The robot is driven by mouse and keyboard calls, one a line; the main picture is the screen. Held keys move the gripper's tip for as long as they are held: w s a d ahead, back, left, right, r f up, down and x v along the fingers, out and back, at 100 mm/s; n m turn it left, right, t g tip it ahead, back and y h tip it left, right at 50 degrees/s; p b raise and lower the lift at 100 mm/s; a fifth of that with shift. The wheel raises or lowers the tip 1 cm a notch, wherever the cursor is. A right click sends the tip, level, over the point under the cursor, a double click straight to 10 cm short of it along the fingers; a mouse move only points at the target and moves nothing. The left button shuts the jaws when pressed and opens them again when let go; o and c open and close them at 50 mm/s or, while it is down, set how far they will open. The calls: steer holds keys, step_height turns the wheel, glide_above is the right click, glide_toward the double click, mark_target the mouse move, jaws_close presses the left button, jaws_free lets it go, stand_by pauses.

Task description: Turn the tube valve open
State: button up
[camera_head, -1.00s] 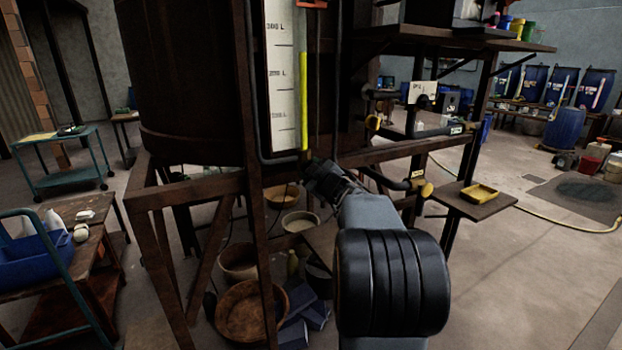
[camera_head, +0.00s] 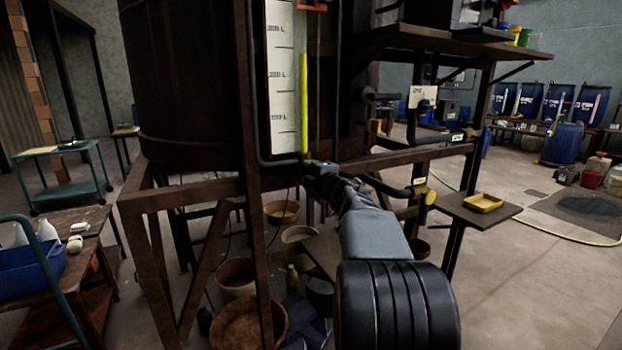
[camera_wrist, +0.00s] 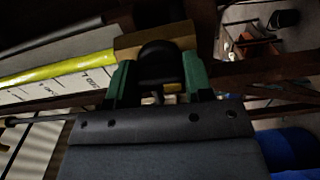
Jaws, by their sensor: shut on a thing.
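The tube valve shows in the wrist view as a dark rounded handle (camera_wrist: 158,53) in front of a brass-coloured block (camera_wrist: 128,46). The block sits at the lower end of the yellow sight tube (camera_head: 303,95), beside the white litre scale (camera_head: 283,85). My gripper (camera_wrist: 158,76) has its green fingers on both sides of the handle and is shut on it. In the head view my gripper (camera_head: 312,168) is at the foot of the tube, and my wrist hides most of the valve there.
The brown vat (camera_head: 185,90) stands on a rusty frame (camera_head: 160,199) around my gripper. Pipes with yellow-handled fittings (camera_head: 430,197) are to the right. A small shelf holds a yellow tray (camera_head: 483,203). Bowls (camera_head: 237,276) lie under the vat. The floor at right is mostly clear.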

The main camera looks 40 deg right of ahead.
steer(key=shift+n, duration=0.3)
stand_by(0.4)
steer(key=o, duration=0.9)
steer(key=shift+s, duration=0.1)
steer(key=s, duration=0.4)
steer(key=s+a, duration=0.1)
steer(key=s, duration=0.4)
steer(key=s+a, duration=0.1)
steer(key=s, duration=0.3)
steer(key=shift+s, duration=0.25)
